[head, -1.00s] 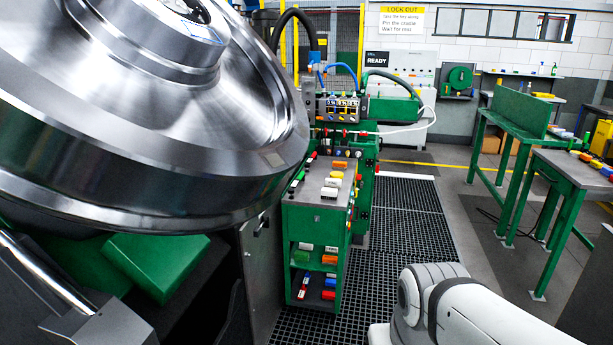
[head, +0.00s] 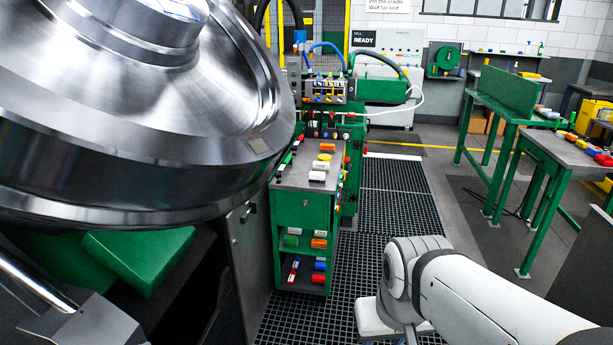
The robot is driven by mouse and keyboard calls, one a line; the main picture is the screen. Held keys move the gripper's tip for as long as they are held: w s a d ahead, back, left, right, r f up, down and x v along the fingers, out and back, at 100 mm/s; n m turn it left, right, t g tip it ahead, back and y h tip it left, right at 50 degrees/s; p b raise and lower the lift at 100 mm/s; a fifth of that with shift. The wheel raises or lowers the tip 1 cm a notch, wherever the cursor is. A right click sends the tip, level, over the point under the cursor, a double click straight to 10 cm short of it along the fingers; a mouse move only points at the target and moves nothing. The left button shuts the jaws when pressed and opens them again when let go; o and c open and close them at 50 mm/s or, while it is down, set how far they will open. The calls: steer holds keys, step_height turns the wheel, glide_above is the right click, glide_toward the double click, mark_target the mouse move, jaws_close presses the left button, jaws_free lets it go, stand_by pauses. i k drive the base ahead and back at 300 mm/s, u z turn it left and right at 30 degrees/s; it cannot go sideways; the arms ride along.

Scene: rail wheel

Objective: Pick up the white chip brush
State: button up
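Small white pieces lie on the top of the green cart (head: 303,208) in the middle of the head view. One white piece (head: 320,165) lies behind another white piece (head: 317,177) near the cart's front edge. They are too small for me to tell which, if either, is the white chip brush. My white arm enters from the lower right, with its bend right of the cart. My gripper is not visible in this view.
A large shiny metal wheel (head: 130,110) fills the left side. The cart's shelves hold coloured pieces. A green-legged table (head: 565,150) with coloured items stands at right. A green machine (head: 345,135) stands behind the cart.

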mark_target(315, 178)
steer(key=z, duration=0.35)
steer(key=i, duration=3)
steer(key=u, duration=0.05)
